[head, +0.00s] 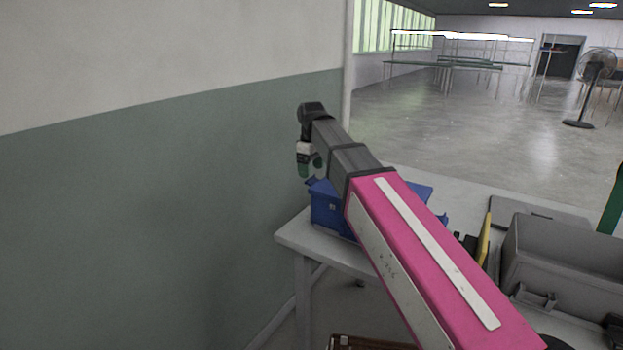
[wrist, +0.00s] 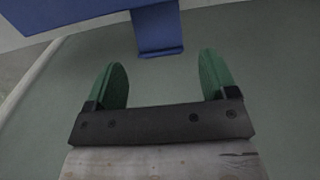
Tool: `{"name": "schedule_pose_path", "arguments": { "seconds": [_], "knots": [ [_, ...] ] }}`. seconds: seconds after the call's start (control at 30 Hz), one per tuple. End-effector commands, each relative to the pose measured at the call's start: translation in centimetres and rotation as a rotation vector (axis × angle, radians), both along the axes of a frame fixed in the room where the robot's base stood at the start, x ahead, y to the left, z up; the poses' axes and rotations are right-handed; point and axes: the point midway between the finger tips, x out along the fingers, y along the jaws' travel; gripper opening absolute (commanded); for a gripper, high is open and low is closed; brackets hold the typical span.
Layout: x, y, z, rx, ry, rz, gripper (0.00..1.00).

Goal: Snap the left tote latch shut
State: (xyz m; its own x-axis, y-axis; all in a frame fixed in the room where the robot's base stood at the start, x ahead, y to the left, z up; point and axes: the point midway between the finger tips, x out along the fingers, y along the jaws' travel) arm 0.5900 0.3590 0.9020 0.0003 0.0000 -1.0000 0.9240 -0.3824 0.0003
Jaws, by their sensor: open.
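The blue tote (head: 326,208) stands on the table's left end in the head view, partly hidden behind my arm. In the wrist view its blue wall (wrist: 75,12) crosses the top. A blue flap with a bent lip, apparently the latch (wrist: 158,30), juts from the tote in the wrist view, angled outward. My gripper (head: 310,165) is beside the tote's upper left edge in the head view. In the wrist view my gripper (wrist: 163,70) has its green fingers spread and empty; the flap lies ahead, between their lines. Contact with the fingers is not visible.
The white table (head: 292,238) ends just left of the tote, near the green and white wall (head: 170,210). A grey bin (head: 560,262) and a yellow item (head: 484,240) are on the right. A brown box (head: 365,343) shows low at the bottom edge.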

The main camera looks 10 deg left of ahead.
Motion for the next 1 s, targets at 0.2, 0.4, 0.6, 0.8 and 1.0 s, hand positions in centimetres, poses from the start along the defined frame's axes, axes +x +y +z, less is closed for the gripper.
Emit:
{"name": "schedule_pose_path", "arguments": {
  "seconds": [0.2, 0.4, 0.6, 0.8, 1.0],
  "knots": [
    [0.0, 0.0, -2.8, -0.001, 0.001, 0.0, 0.79],
    [0.0, 0.0, -3.8, 0.0, 0.0, 0.0, 0.79],
    [0.0, 0.0, -3.9, 0.0, 0.0, 0.0, 0.79],
    [0.0, 0.0, -3.9, 0.0, 0.0, 0.0, 0.46],
    [0.0, 0.0, -3.9, 0.002, -0.001, 0.0, 0.36]
  ]
}}
